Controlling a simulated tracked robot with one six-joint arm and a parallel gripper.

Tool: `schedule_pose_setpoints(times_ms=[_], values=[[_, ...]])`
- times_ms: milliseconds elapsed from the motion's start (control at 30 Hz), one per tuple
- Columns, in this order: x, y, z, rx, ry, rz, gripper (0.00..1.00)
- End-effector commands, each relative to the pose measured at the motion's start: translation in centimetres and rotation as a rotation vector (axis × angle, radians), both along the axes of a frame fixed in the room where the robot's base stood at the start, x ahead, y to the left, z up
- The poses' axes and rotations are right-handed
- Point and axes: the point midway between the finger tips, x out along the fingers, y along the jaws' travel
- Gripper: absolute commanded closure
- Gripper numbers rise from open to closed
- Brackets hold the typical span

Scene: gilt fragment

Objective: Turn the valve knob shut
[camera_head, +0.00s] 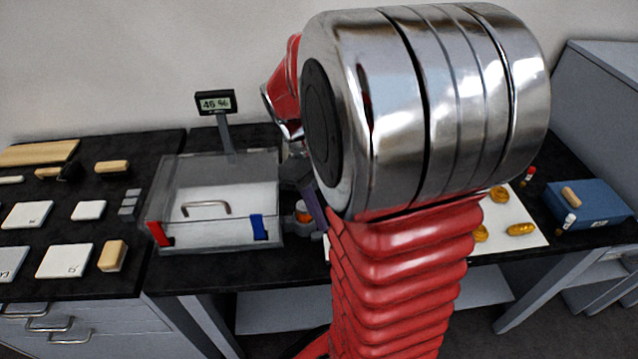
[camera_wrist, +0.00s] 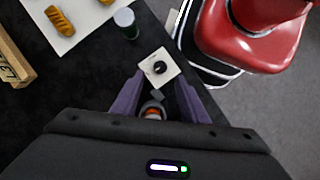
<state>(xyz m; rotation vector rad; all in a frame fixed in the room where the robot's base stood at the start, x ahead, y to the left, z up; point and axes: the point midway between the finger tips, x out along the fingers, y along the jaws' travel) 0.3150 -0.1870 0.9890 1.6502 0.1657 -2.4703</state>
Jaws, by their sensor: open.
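In the wrist view my gripper (camera_wrist: 160,80) is open, with one purple finger on each side. A small round part with an orange band (camera_wrist: 152,113) shows between the fingers, nearer the palm. Past the fingertips is a small white square plate with a round black knob (camera_wrist: 160,67) on it. I cannot tell for sure which of these is the valve knob. In the head view a purple finger hangs beside an orange-banded round part (camera_head: 303,213), right of the clear box. My arm hides much of that area.
The clear box (camera_head: 172,195) has a handle and red and blue clips. A display (camera_head: 215,103) on a post behind it reads 46 %. A white sheet (camera_wrist: 85,28) holds gold pieces, with a small jar (camera_wrist: 126,22) beside it. A blue box (camera_head: 590,203) stands right.

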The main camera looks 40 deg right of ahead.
Motion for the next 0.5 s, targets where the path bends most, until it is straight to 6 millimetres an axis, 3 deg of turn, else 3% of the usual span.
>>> schedule_pose_setpoints(times_ms=[300, 500], values=[[2.1, 0.4, 4.8, -0.001, -0.002, 0.0, 0.6], [2.6, 0.5, 6.0, 0.0, 0.0, 0.0, 0.6]])
